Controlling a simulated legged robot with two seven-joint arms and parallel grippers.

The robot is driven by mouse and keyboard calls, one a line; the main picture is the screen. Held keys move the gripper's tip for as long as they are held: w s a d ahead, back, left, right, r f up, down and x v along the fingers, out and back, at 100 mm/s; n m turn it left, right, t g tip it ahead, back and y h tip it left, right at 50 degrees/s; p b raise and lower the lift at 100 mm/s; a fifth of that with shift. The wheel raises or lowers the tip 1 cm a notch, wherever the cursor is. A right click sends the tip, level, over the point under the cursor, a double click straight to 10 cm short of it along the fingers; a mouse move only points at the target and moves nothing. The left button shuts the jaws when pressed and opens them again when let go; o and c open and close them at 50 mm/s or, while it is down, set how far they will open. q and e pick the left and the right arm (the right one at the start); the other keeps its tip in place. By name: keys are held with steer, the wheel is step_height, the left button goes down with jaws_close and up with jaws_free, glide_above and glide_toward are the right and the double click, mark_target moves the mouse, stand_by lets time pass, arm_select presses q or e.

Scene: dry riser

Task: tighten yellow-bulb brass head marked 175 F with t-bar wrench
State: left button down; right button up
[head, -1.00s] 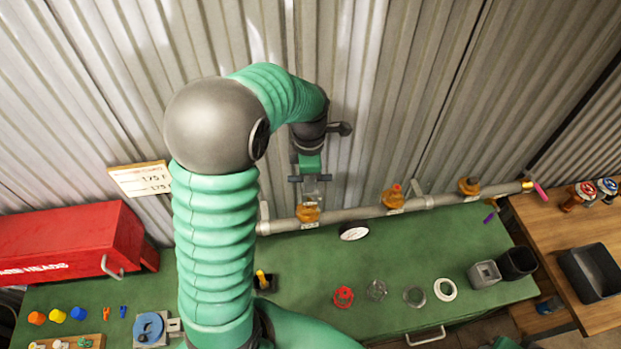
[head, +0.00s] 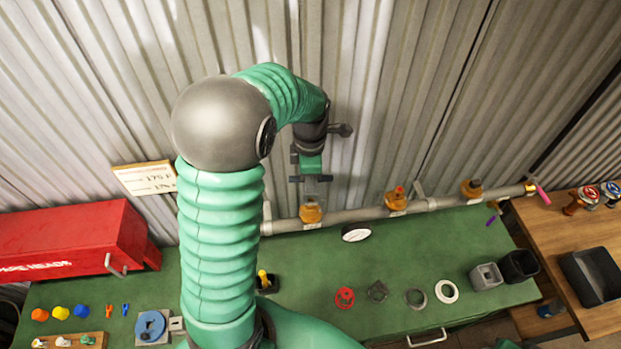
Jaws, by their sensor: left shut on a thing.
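My left gripper (head: 311,174) points down above the leftmost brass fitting (head: 311,213) on the grey pipe. It is shut on what looks like the t-bar wrench (head: 324,179), a dark crossbar with a pale shaft below it. The shaft is in line with the fitting and reaches down to it. Whether it is seated on a head there is too small to tell. No yellow bulb or 175 F mark can be made out at the fitting. My right gripper is not in view.
The pipe (head: 360,215) runs along the corrugated wall with other brass fittings (head: 396,200) (head: 472,188). A sign reading 175 F (head: 146,178), a red box (head: 75,242) and a white gauge (head: 356,232) are near. Rings and flanges lie on the green bench (head: 310,262).

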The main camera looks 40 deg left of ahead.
arm_select(q)
steer(key=shift+f+b, duration=1.7)
steer(key=shift+f, duration=0.95)
steer(key=shift+r+m+p, duration=0.15)
steer(key=shift+m+p, duration=0.3)
steer(key=shift+m, duration=1.55)
steer(key=shift+a+m, duration=0.15)
steer(key=shift+m, duration=0.75)
steer(key=shift+m+p, duration=0.45)
steer(key=shift+m, duration=0.25)
steer(key=shift+n, duration=0.4)
steer(key=shift+r+p, duration=4.6)
steer(key=shift+r, duration=0.15)
steer(key=shift+f, duration=0.1)
